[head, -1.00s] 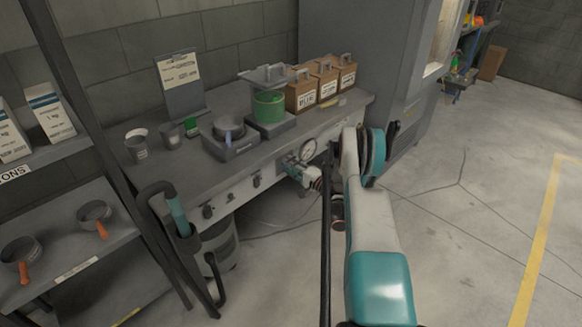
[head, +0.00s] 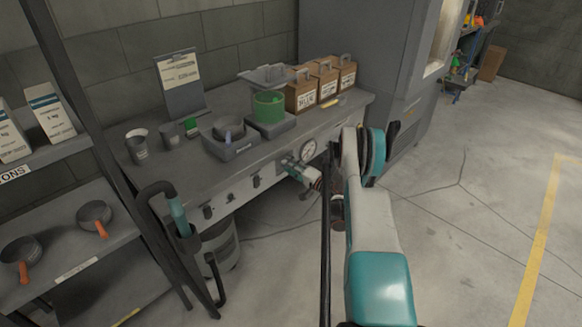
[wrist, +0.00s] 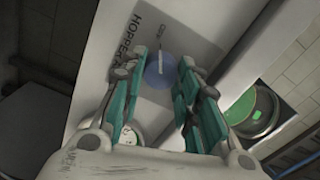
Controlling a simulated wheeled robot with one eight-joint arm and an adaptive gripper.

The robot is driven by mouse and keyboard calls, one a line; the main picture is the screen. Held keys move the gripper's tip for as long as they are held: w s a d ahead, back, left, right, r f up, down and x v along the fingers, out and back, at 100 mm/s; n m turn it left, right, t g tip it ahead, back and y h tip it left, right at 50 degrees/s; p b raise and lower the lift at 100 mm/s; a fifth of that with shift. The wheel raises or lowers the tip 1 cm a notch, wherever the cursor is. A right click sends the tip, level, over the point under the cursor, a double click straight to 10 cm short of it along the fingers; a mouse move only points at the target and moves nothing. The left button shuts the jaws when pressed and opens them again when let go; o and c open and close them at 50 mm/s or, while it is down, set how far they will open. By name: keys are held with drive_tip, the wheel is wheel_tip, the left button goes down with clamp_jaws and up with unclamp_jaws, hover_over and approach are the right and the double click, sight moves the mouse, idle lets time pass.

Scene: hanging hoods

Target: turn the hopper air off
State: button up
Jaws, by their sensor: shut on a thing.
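In the wrist view, a round blue knob (wrist: 160,70) with a pale line across it sits on a grey plate (wrist: 190,40) that reads "HOPPER A…"; the rest of the word is hidden. A smaller word above the knob is too blurred to read surely. My gripper (wrist: 162,82) has its teal fingers on both sides of the knob and is shut on it. In the head view my gripper (head: 292,167) is at the bench's front panel (head: 235,192), just below a round gauge (head: 308,149). The knob is hidden there.
A black-framed item with a teal grip (head: 177,212) stands at the bench's left front. Open floor (head: 470,230) lies right.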

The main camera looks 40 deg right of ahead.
drive_tip(key=o, duration=1.1)
